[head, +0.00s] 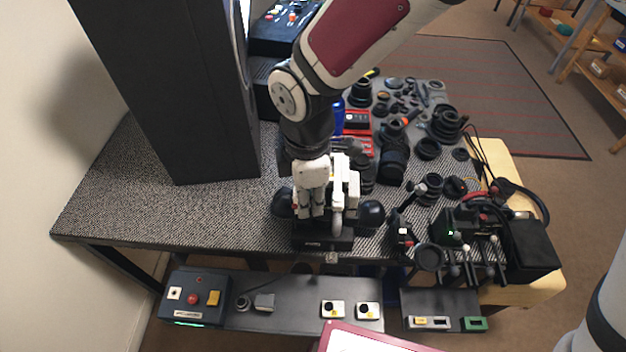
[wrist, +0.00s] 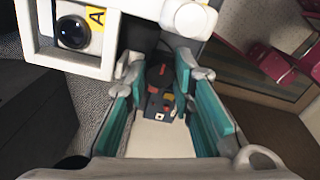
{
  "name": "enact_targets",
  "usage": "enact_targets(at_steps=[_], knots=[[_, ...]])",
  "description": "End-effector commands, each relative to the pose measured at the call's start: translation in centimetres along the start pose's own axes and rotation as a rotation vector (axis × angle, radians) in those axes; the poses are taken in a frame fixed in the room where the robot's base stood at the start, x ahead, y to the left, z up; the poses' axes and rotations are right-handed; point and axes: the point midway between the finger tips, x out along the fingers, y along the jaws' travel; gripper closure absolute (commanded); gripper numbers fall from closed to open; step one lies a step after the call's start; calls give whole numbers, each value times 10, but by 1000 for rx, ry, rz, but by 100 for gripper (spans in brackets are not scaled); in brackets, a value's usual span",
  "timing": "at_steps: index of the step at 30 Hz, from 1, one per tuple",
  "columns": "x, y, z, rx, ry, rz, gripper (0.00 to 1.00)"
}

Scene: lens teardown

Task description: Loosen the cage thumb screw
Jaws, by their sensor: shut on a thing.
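My gripper (head: 314,208) points down at the white cage assembly (head: 352,185) near the table's front edge in the head view. The assembly stands on a black base (head: 322,242). In the wrist view, my gripper (wrist: 158,78) has its teal-lined fingers on either side of a dark round piece with a red mark, which looks like the cage thumb screw (wrist: 160,76). The fingers are shut on it; the exact contact is hard to see. A white square frame (wrist: 108,62) with a dark lens and a yellow "A" label is at upper left. The head view hides the screw behind my gripper.
A tall black cabinet (head: 165,90) stands on the table at left. Many lenses and rings lie on the mat behind and to the right. Black rods and devices (head: 470,225) crowd the front right. A control box (head: 194,297) sits on the lower shelf. The table's left front is bare.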

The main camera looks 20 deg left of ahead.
Motion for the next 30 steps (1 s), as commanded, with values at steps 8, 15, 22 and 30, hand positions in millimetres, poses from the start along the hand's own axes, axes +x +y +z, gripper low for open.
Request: enact_targets(at_steps=[8,15,22,30], knots=[[0,0,0,-4,0,0,100],[0,0,0,-2,0,0,69],[-2,0,0,-1,0,1,69],[-38,2,0,2,1,6,69]])
